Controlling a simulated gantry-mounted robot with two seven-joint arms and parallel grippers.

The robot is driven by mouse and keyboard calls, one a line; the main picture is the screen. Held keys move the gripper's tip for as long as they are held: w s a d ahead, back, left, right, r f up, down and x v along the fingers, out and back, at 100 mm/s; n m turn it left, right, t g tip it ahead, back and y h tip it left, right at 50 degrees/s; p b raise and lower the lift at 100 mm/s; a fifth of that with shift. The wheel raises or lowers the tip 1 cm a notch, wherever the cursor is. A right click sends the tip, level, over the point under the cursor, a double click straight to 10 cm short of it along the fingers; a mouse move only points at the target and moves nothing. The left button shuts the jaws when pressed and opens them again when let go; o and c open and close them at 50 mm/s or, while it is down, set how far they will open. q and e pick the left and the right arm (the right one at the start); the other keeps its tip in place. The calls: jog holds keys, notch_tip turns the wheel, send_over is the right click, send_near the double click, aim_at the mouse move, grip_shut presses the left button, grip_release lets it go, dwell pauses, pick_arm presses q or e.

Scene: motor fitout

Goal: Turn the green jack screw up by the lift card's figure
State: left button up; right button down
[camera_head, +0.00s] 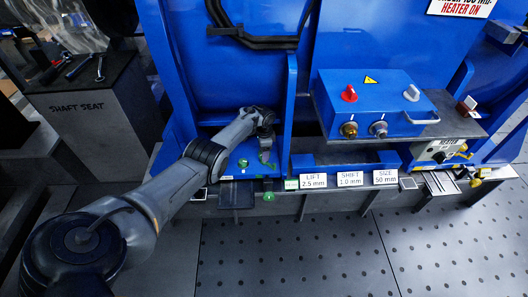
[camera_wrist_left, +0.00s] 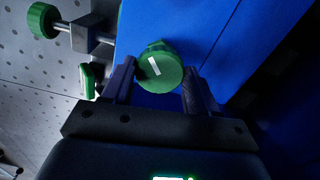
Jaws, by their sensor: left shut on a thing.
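In the left wrist view, a round green knob (camera_wrist_left: 160,72) with a white mark on its face sits between my left gripper's fingers (camera_wrist_left: 158,85), over a blue surface. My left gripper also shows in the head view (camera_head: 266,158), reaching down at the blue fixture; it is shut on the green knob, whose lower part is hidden. A small green round part (camera_head: 243,163) shows just left of the fingers. The lift card (camera_head: 313,181) reads "LIFT 2.5 mm". My right gripper is in neither view.
Another green knob (camera_head: 268,197) sticks out at the front edge; in the wrist view it sits on a metal screw (camera_wrist_left: 44,20). Cards for shift (camera_head: 349,179) and size (camera_head: 385,177) stand to the right. A blue box (camera_head: 370,95) with knobs stands behind them. The perforated floor in front is clear.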

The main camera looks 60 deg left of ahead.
pick_arm(q)
jog(key=m, duration=0.2)
jog(key=m+b, duration=0.1)
jog(key=shift+f+m, duration=0.25)
jog(key=shift+m, duration=0.15)
jog(key=m+b, duration=0.2)
jog(key=m, duration=0.2)
jog(key=shift+m, duration=0.3)
jog(key=m+b, duration=0.2)
jog(key=m, duration=0.3)
jog(key=shift+m+b, duration=0.7)
jog(key=shift+m, duration=0.9)
jog(key=o, duration=1.1)
jog(key=shift+r, duration=0.1)
jog(key=shift+c, duration=0.2)
jog(key=shift+w+r, duration=0.1)
